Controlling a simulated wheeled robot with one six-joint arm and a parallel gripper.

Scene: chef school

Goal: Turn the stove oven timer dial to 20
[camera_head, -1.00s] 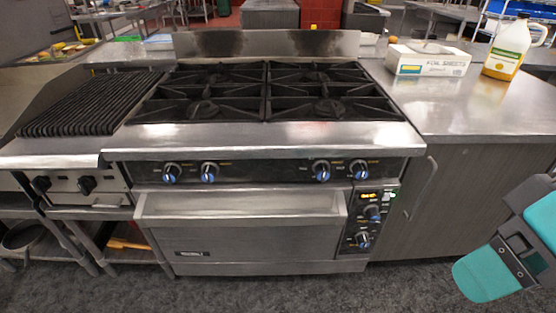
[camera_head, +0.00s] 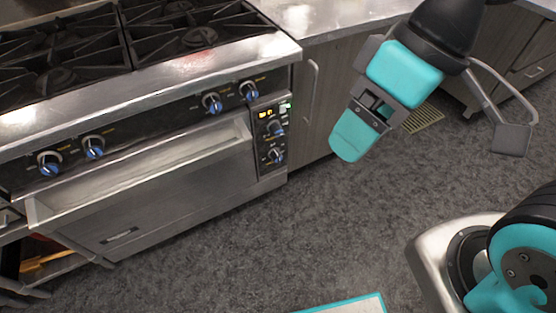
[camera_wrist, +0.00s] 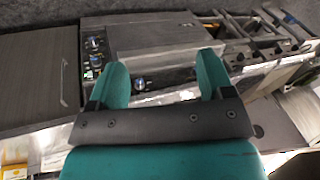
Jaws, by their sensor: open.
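The stove (camera_head: 150,190) has a black control panel (camera_head: 262,140) at the right end of its oven front, with a small lit display (camera_head: 266,114). Below the display are an upper blue-faced dial (camera_head: 276,129) and a lower one (camera_head: 275,155). Their markings are too small to read, and I cannot tell which is the timer. The panel also shows in the wrist view (camera_wrist: 95,50), turned around, beyond the left finger. My gripper (camera_wrist: 162,72) is open and empty. In the head view my gripper (camera_head: 352,138) hangs right of the panel, apart from it.
Several blue burner knobs, such as one at the right (camera_head: 249,91), line the stove front. The oven door handle ledge (camera_head: 140,170) juts out left of the panel. A grey cabinet (camera_head: 310,110) with a metal counter (camera_head: 325,15) adjoins the stove. The floor (camera_head: 270,235) in front is clear.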

